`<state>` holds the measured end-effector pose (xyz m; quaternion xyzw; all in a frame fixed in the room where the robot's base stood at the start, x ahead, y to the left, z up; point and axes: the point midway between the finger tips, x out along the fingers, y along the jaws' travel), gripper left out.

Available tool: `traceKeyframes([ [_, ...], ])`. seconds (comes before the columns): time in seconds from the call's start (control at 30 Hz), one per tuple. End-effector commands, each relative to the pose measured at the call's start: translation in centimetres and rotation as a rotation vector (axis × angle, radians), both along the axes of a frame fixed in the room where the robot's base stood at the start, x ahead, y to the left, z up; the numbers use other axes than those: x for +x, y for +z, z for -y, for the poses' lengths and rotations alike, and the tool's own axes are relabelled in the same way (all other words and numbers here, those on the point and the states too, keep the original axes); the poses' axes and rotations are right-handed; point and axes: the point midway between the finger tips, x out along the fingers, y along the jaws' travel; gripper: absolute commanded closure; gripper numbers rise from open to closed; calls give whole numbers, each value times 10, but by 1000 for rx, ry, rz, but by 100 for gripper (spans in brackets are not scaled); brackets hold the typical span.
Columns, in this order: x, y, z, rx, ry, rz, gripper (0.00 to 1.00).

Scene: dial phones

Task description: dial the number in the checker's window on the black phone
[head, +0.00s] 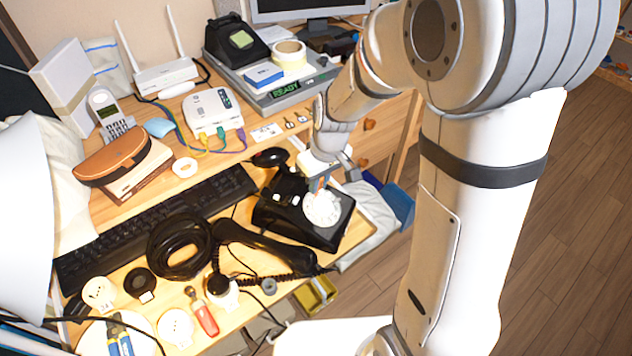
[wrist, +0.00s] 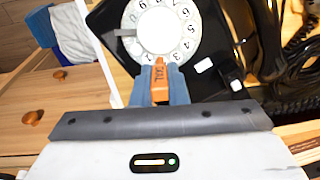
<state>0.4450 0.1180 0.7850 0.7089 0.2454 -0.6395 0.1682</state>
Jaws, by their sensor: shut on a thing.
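The black phone (head: 290,222) sits on the desk's right part, with its white round dial (head: 322,208) facing up. In the wrist view the dial (wrist: 158,28) shows digits around its rim and a grey finger stop at its left. My gripper (head: 318,182) is over the dial's edge. It is shut on an orange dialing tool (wrist: 160,82) with dark lettering. The tool's end points at the dial's near rim; I cannot tell whether it touches a hole. The black handset (head: 265,247) lies off the phone. The checker's window (head: 286,90) reads READY in green on a grey box.
A black keyboard (head: 150,225) lies left of the phone. A coiled black cable (head: 180,246), a red-handled screwdriver (head: 203,315) and white discs crowd the near desk. A white router (head: 215,110) sits behind the keyboard.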

Motion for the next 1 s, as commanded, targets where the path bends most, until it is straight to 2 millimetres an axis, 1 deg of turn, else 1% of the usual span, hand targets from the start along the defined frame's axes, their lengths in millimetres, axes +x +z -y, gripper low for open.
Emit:
traceKeyframes([
  [0.1, 3, -1, 3, 0, -1, 0, 100],
  [0.43, 3, -1, 4, 1, 0, 1, 100],
  [0.7, 6, -5, 14, 0, -1, 1, 100],
  [1.0, 7, -5, 15, 1, -1, 1, 100],
])
